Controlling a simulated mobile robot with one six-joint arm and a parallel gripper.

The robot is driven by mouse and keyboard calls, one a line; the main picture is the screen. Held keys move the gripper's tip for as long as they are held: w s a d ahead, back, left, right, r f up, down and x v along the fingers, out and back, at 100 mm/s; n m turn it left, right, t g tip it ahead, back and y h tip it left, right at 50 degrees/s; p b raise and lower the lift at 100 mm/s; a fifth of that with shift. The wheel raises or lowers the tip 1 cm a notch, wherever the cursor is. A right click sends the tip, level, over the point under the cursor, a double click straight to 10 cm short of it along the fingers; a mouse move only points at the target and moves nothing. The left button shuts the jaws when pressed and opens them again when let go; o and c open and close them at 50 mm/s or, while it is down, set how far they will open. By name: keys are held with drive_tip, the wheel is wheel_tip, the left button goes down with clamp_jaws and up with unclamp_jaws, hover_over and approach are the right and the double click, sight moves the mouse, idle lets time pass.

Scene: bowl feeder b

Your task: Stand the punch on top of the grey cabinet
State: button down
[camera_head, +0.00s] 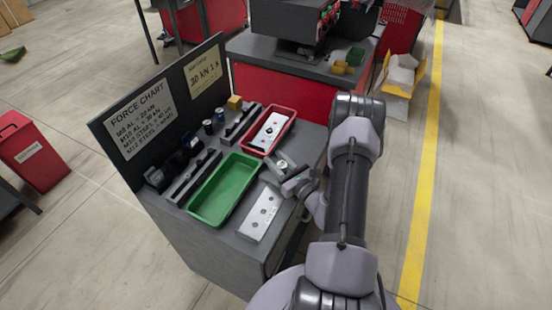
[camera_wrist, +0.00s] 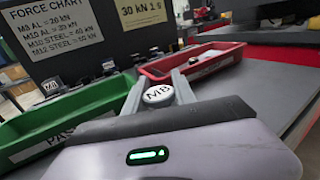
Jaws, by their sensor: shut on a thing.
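My gripper (camera_head: 285,168) is over the top of the grey cabinet (camera_head: 308,140), just right of the green tray. In the wrist view its two fingers (camera_wrist: 158,92) are shut on the punch (camera_wrist: 158,94), which shows a round white cap marked M8. The cap faces up and the punch looks roughly upright. Its lower end is hidden, so I cannot tell whether it touches the cabinet top. In the head view the punch (camera_head: 282,163) is small and partly hidden by the gripper.
A green tray (camera_head: 192,212) and a red tray (camera_head: 292,120) flank the gripper. A pale plate with holes (camera_head: 258,220) lies in front. Small dark cylinders (camera_head: 208,127) and a yellow block (camera_head: 235,103) stand near the force chart board (camera_head: 140,118). Bare top shows right of the red tray.

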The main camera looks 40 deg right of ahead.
drive_tip(key=shift+s+d+f, duration=0.1)
drive_tip(key=shift+d+f, duration=0.1)
drive_tip(key=shift+f, duration=0.15)
drive_tip(key=shift+a, duration=0.2)
drive_tip(key=shift+f, duration=0.15)
drive_tip(key=c, duration=1.3)
unclamp_jaws()
